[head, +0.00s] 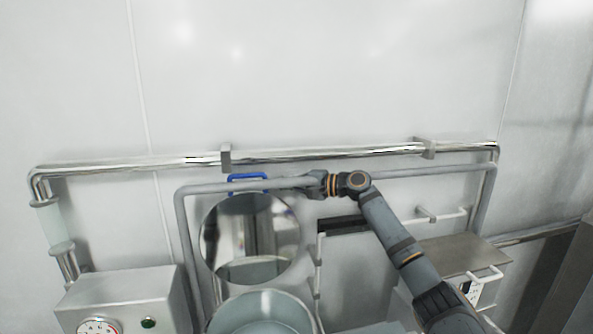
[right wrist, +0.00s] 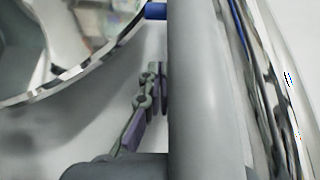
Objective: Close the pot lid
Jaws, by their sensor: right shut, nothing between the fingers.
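The pot (head: 262,318) is open at the bottom of the head view. Its round, mirror-like lid (head: 250,238) stands raised behind it, tilted up towards the wall. A blue handle (head: 247,178) shows at the lid's top edge, partly behind a grey pipe. My right gripper (head: 303,184) is shut and empty, to the right of the handle and near the pipe. In the right wrist view, the lid's rim (right wrist: 80,72) is at upper left and the blue handle (right wrist: 157,11) at the top. The pipe hides part of the fingers there. My left gripper is not in view.
A control box (head: 125,295) stands left of the pot. A metal-topped cabinet (head: 455,255) stands at right.

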